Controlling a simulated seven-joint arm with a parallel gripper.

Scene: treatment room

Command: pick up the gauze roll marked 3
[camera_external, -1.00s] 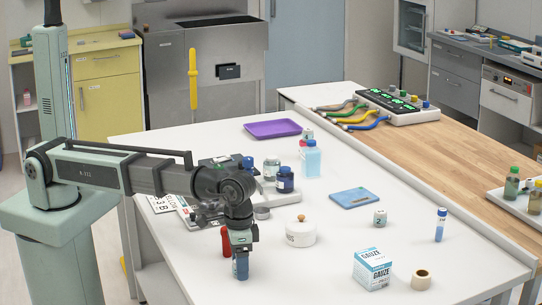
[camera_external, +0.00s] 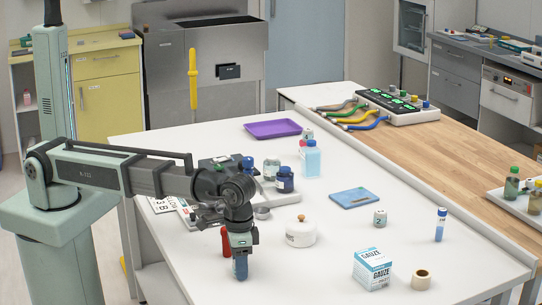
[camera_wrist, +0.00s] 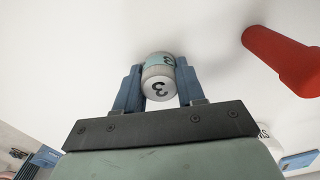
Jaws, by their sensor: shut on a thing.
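I cannot tell whether the roll touches the table. A similar roll marked 2 (camera_external: 379,218) stands further right on the table.
A red cylinder (camera_external: 226,242) stands close beside my gripper and also shows in the wrist view (camera_wrist: 283,58). A white lidded jar (camera_external: 300,234) is to the right. A gauze box (camera_external: 373,269) and a tape roll (camera_external: 421,280) are near the front right.

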